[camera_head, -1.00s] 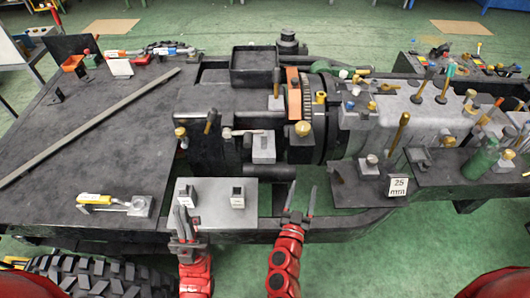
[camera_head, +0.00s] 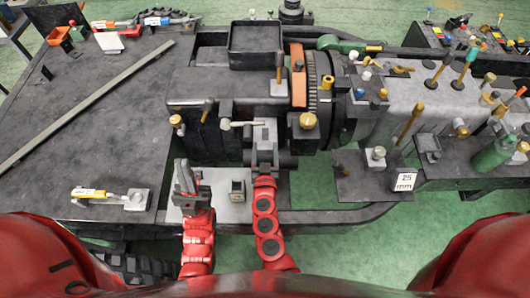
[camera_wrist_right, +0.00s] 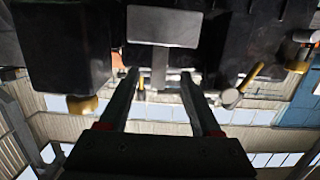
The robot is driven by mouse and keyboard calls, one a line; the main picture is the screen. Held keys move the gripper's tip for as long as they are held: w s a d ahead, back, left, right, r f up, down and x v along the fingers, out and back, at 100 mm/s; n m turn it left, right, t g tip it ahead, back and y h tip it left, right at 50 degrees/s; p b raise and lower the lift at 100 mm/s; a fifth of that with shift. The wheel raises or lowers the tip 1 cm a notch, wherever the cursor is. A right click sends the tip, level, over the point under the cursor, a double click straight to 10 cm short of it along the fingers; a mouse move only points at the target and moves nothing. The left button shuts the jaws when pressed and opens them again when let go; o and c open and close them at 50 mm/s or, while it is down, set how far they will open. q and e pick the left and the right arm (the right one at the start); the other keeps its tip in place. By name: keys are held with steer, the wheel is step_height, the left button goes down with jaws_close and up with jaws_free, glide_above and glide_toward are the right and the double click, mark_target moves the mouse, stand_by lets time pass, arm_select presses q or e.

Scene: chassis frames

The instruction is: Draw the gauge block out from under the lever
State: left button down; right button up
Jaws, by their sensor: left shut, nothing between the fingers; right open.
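A light-handled lever (camera_head: 238,125) lies across the dark housing. At its right end stands a grey block (camera_head: 264,132), which fits the gauge block; whether the lever touches it is unclear. My right gripper (camera_head: 264,158) is open just in front of this block, and its fingers point at it. In the right wrist view a grey block face (camera_wrist_right: 162,25) shows beyond the open fingers (camera_wrist_right: 160,75), with nothing seen gripped. My left gripper (camera_head: 182,172) is shut and empty above the light plate (camera_head: 217,207), left of the right arm.
A small dark cube (camera_head: 237,190) stands on the light plate between my arms. A brass knob (camera_head: 307,121) sits right of the grey block. A "25 mm" card (camera_head: 404,182) stands further right. A yellow-handled tool (camera_head: 90,193) lies at left.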

mark_target(265, 136)
steer(key=shift+w+f+b, duration=0.15)
steer(key=shift+w, duration=1.1)
steer(key=shift+w+f+b, duration=0.15)
steer(key=shift+w+f, duration=0.05)
steer(key=shift+w, duration=1)
steer(key=shift+w+f+b, duration=0.15)
steer(key=shift+w, duration=1.1)
jaws_close()
steer(key=shift+s, duration=0.1)
steer(key=shift+s+f+p, duration=0.1)
steer(key=shift+s+p, duration=0.6)
steer(key=shift+s, duration=2.2)
